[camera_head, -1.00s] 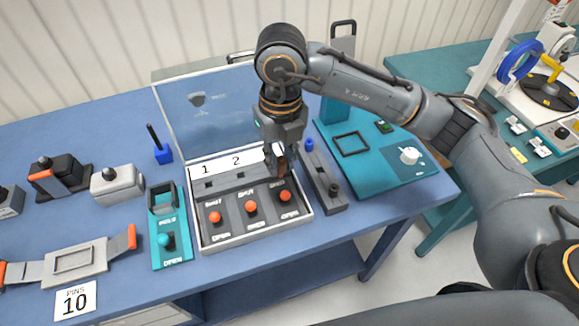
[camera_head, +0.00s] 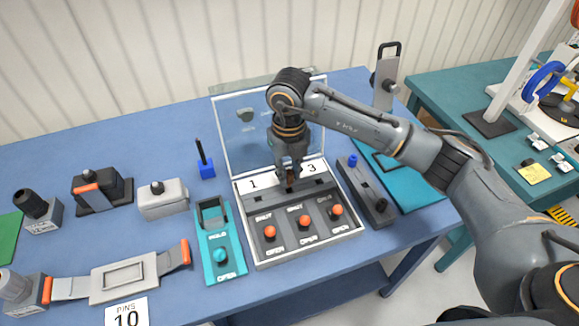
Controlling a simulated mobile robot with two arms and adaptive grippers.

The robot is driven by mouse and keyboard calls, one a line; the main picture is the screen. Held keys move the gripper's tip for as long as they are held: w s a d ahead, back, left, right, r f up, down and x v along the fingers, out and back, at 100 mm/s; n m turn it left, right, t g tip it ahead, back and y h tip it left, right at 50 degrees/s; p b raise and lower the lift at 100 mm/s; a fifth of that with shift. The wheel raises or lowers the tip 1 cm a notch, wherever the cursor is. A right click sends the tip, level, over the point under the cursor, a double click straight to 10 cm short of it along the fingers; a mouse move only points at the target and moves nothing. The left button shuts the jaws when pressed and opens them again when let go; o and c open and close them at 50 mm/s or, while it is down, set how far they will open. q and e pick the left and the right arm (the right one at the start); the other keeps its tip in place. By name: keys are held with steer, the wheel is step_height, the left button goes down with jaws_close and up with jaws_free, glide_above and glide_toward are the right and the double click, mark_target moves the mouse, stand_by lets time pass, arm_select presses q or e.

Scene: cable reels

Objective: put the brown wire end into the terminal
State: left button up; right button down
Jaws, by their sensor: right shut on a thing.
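The terminal (camera_head: 248,212) is a grey and white box with an open clear lid, labels along its back, a row of slots and several red knobs between SHUT and OPEN markings. Label 1 (camera_head: 253,184) and label 3 (camera_head: 312,169) show; the middle label is hidden behind my right gripper (camera_head: 290,183). That gripper points down over the terminal's middle position, shut on a small brown piece, the brown wire end (camera_head: 291,175). Whether its tip touches or enters the middle slot cannot be told. My left gripper is not in view.
A teal hold/open fixture (camera_head: 222,268) stands close left of the terminal. A dark grey bar with a blue peg (camera_head: 353,160) stands close right. The blue table is clear at back left.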

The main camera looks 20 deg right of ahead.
steer(key=shift+f, duration=0.3)
arm_select(q)
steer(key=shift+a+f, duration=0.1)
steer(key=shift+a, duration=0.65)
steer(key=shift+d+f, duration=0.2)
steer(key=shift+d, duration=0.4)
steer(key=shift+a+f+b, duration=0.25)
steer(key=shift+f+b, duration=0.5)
steer(key=shift+b, duration=0.2)
arm_select(e)
steer(key=shift+f, duration=0.8)
